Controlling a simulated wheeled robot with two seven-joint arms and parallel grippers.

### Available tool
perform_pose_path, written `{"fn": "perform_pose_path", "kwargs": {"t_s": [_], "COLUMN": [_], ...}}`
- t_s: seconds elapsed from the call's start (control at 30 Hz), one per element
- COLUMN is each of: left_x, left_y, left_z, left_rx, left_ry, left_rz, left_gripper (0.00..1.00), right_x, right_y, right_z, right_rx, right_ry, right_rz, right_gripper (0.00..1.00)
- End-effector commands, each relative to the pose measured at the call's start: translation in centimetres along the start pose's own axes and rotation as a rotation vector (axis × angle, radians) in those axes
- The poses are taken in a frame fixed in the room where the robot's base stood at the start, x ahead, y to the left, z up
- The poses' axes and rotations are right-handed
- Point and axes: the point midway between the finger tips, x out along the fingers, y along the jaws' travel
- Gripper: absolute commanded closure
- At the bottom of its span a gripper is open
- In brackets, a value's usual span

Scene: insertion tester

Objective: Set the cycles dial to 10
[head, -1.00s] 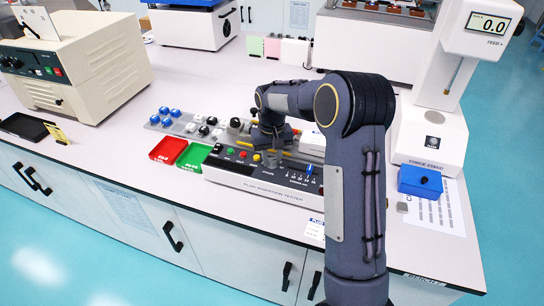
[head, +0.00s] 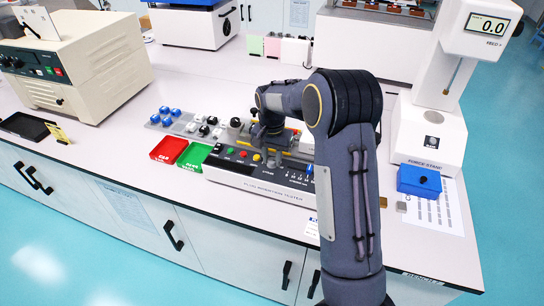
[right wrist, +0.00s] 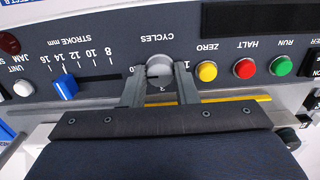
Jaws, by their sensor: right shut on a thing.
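The grey cycles dial (right wrist: 159,71) shows in the right wrist view on the dark panel, below the upside-down word CYCLES. My right gripper (right wrist: 159,82) is shut on the dial, with one finger on each side. Small marks beside the dial are partly covered by the fingers, and I cannot read its setting surely. In the head view my right gripper (head: 271,160) is down at the panel of the plug insertion tester (head: 232,172) and hides the dial. My left gripper is not in view.
Yellow (right wrist: 207,71), red (right wrist: 248,67) and green (right wrist: 283,65) buttons sit right of the dial in the wrist view. A blue stroke slider (right wrist: 65,87) is to its left. Red (head: 168,150) and green (head: 193,156) trays lie left of the tester.

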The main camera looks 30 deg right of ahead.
Motion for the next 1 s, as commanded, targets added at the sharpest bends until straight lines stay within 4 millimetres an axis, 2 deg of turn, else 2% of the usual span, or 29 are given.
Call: {"fn": "perform_pose_path", "kwargs": {"t_s": [0.4, 0.43, 0.57, 0.87, 1.0], "left_x": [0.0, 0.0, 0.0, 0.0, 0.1], "left_y": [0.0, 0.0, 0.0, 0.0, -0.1], "left_z": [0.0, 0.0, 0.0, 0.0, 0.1], "left_rx": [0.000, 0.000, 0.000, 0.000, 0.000], "left_ry": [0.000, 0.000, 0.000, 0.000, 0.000], "left_rz": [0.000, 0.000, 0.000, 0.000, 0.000], "left_gripper": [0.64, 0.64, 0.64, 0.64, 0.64], "right_x": [-0.1, -0.1, -0.1, -0.1, -1.4], "right_y": [0.0, 0.0, 0.0, 0.0, -0.1], "right_z": [-0.1, -0.1, -0.1, 0.0, -0.1], "right_rx": [0.008, 0.008, 0.008, 0.007, 0.006], "right_ry": [0.003, 0.003, 0.002, 0.001, 0.003], "right_rz": [-0.002, -0.002, -0.002, -0.001, -0.003], "right_gripper": [0.96, 0.71, 0.54, 0.52, 0.52]}}
